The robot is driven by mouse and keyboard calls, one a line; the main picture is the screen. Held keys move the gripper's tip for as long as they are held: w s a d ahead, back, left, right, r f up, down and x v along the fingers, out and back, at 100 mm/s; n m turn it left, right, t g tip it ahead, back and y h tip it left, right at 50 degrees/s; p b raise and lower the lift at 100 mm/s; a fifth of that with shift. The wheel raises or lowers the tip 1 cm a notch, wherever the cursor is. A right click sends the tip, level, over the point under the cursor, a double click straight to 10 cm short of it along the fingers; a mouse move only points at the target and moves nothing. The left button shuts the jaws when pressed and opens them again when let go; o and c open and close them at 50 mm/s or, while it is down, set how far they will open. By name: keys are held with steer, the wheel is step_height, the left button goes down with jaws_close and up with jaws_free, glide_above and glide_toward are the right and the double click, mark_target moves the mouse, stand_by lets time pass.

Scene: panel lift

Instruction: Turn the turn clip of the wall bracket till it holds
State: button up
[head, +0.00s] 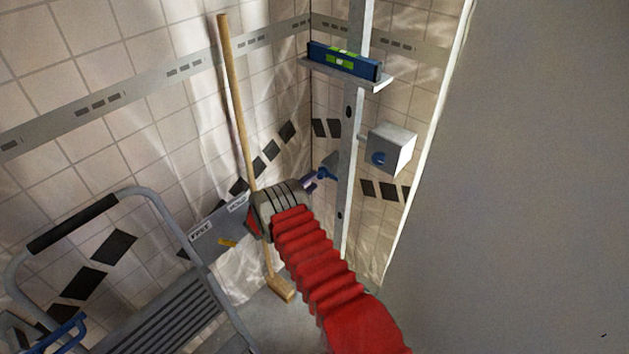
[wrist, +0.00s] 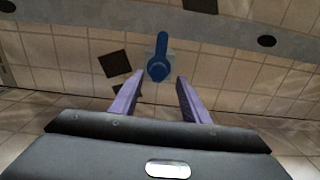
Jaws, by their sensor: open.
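The blue turn clip (wrist: 158,66) is ahead of my gripper in the wrist view, its round hub near and its narrow arm pointing up the picture to the edge of a grey metal strip (wrist: 95,22). It sits on a small pale bracket plate (wrist: 171,74).
A shelf (head: 372,82) with a blue level (head: 343,61) is on the rail above. A grey box (head: 391,148) with a blue knob is right of the rail. A broom (head: 236,110) and a step ladder (head: 150,195) stand left. A large grey surface (head: 520,180) fills the right.

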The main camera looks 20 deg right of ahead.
steer(key=shift+v, duration=2.25)
steer(key=s+d+r+m+g+y, duration=0.1)
steer(key=s+d+r+m+g, duration=0.15)
steer(key=s+r, duration=0.45)
steer(key=s+d+r+m+g+y, duration=0.1)
steer(key=s+r+g+y, duration=0.2)
steer(key=r, duration=0.8)
steer(key=s+d+r+m+g, duration=0.2)
steer(key=s+r, duration=0.4)
steer(key=r, duration=0.3)
steer(key=s+a+r+t+y, duration=0.1)
steer(key=s+a+r+y, duration=0.2)
steer(key=s, duration=0.7)
steer(key=s+a+r+t+y, duration=0.1)
steer(key=s+a+r+y, duration=0.3)
steer(key=s, duration=0.5)
steer(key=s+a+r+t+y, duration=0.2)
steer(key=s+a+r+y, duration=0.1)
steer(key=s, duration=0.7)
steer(key=shift+s+a+r+y, duration=0.35)
steer(key=shift+a+y, duration=0.35)
steer(key=shift+a, duration=0.5)
